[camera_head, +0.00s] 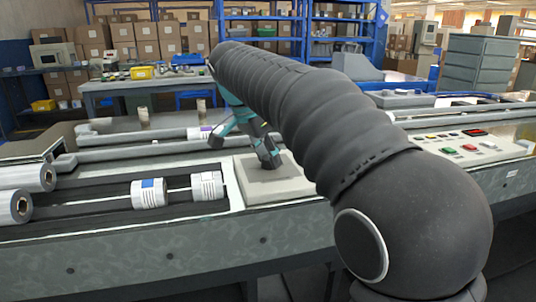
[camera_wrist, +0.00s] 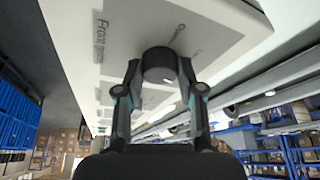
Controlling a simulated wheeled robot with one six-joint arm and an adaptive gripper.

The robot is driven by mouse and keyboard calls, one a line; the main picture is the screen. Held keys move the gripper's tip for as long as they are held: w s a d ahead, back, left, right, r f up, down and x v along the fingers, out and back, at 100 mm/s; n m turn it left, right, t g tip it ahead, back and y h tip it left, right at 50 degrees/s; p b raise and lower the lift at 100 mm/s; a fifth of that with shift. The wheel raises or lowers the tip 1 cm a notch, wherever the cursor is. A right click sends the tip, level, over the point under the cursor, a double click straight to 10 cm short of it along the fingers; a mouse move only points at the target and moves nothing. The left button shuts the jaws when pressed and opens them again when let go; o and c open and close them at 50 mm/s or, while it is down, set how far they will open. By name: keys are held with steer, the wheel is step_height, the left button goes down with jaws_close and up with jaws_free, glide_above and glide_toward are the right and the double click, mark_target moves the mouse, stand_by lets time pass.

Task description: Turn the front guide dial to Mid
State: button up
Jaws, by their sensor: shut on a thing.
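The front guide dial (camera_wrist: 160,58) is a dark round knob on a pale panel (camera_wrist: 85,55). The printed word "Front" is legible on the panel in the wrist view; the smaller labels around the knob are too blurred to read. My gripper (camera_wrist: 160,76) has one finger on each side of the knob and is shut on it. In the head view my gripper (camera_head: 268,158) reaches down to the pale raised block (camera_head: 285,189), and the knob cannot be made out there. The dial's pointer mark does not show, so its setting cannot be told.
White-labelled rolls (camera_head: 149,193) lie on the machine bed left of the block. A control panel with coloured buttons (camera_head: 470,148) is to the right. Long grey rails (camera_head: 140,150) run behind. My arm covers much of the middle of the head view.

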steer(key=shift+m+g+h, duration=0.3)
steer(key=shift+m, duration=0.6)
steer(key=o, duration=1.1)
steer(key=shift+w, duration=0.1)
steer(key=shift+o, duration=0.2)
steer(key=v, duration=1.1)
steer(key=shift+r, duration=0.4)
